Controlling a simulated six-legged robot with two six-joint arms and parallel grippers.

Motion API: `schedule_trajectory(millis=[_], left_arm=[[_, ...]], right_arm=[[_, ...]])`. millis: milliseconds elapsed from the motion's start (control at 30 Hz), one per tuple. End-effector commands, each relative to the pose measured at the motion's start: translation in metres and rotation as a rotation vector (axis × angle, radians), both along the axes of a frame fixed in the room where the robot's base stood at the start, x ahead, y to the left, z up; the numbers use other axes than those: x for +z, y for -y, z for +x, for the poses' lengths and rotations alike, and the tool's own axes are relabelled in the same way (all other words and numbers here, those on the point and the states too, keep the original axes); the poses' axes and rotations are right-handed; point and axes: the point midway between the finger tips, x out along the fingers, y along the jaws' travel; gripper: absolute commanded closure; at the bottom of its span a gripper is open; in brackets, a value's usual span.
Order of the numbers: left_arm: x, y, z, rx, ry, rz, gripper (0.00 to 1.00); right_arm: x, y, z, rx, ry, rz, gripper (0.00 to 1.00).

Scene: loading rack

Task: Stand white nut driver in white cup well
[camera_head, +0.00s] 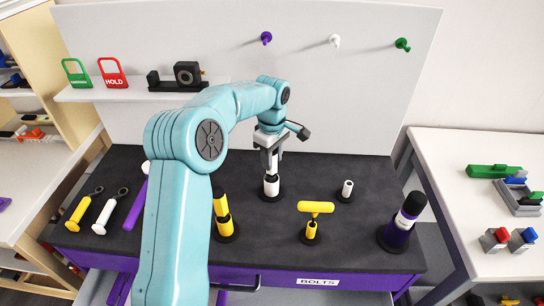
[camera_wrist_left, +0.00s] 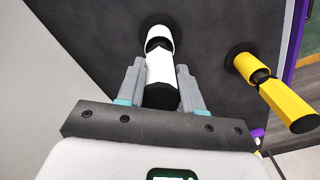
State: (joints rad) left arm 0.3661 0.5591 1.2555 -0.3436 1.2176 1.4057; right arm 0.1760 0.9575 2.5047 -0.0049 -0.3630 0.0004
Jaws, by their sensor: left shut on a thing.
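The white nut driver (camera_wrist_left: 159,72) has a white handle with black ends. My left gripper (camera_head: 271,155) is shut on it, and the wrist view shows the two grey fingers (camera_wrist_left: 161,80) on either side of the handle. The driver is upright over the white cup well (camera_head: 271,188), which stands on a black base on the dark bench top. The driver's black lower end is at the cup mouth (camera_wrist_left: 157,35); how deep it sits inside is hidden. The driver (camera_head: 274,162) is partly covered by the fingers in the head view. My right gripper is out of view.
A yellow driver (camera_head: 221,205) stands in a yellow cup to the left. A yellow T-handle (camera_head: 315,207), a small white cup (camera_head: 346,187) and a purple-and-black tool (camera_head: 402,222) stand to the right. Yellow (camera_head: 83,207) and white (camera_head: 109,212) tools lie at the left.

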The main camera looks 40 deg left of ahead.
Motion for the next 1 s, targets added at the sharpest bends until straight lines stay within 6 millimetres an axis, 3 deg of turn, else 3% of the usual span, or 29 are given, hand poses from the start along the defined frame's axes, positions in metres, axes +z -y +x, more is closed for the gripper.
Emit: schedule_trajectory(millis=[267,300,367,400,767,867,1000], left_arm=[[-0.002,0.000,0.000,0.000,0.000,0.000,1.00],[-0.002,0.000,0.000,0.000,0.000,0.000,0.58],[-0.002,0.000,0.000,0.000,0.000,0.000,0.38],[-0.002,0.000,0.000,0.000,0.000,0.000,0.34],[0.005,0.000,0.000,0.000,0.002,0.001,0.34],[0.021,-0.001,0.001,0.001,0.004,0.001,0.34],[0.057,0.000,0.001,0.001,0.007,0.002,0.34]], right_arm=[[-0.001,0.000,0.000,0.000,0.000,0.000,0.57],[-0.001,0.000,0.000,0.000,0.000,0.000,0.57],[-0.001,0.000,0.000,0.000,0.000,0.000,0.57],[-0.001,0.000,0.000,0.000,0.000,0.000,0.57],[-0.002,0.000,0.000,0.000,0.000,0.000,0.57],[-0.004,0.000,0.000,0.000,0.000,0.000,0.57],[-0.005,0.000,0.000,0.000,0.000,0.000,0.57]])
